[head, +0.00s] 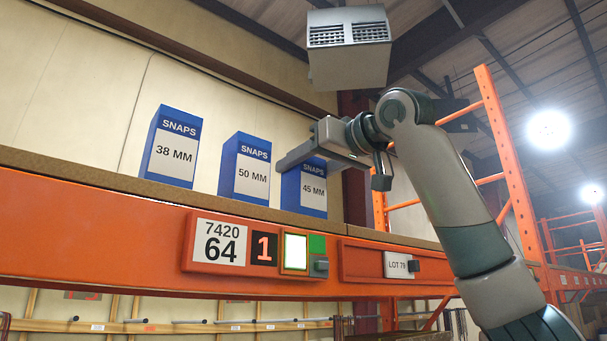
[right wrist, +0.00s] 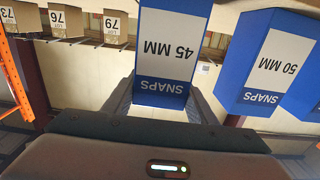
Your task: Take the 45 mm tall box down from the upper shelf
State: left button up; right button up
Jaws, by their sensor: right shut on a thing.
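The blue 45 mm box (head: 313,197), labelled SNAPS, is at the right end of a row on the upper shelf (head: 80,170). It looks upright, with its base at shelf level; I cannot tell whether it still touches the shelf. My right gripper (head: 318,158) is shut on its upper part, and a finger hides some of its top. In the right wrist view the 45 mm box (right wrist: 166,48) appears upside down between the two fingers (right wrist: 163,98). My left gripper is not in view.
The 50 mm box (head: 245,170) stands close to the left of the 45 mm box, and the 38 mm box (head: 170,150) is farther left. An orange beam (head: 100,235) with a 7420 64 sign (head: 220,243) runs along the shelf front. An orange upright (head: 515,165) rises at right.

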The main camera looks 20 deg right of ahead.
jog(key=shift+s+r+b, duration=0.1)
jog(key=shift+r+b, duration=0.2)
jog(key=shift+r, duration=1.55)
jog(key=d+r, duration=0.1)
jog(key=s+d+r, duration=0.1)
jog(key=shift+s+d+b, duration=0.15)
jog(key=shift+d+b, duration=0.15)
jog(key=shift+d, duration=0.05)
jog(key=s+d+r+p, duration=0.1)
jog(key=s+d+r, duration=0.2)
jog(key=d+r, duration=0.2)
jog(key=d, duration=0.2)
jog(key=shift+s+d, duration=0.35)
jog(key=shift+s, duration=0.05)
jog(key=shift+d, duration=0.1)
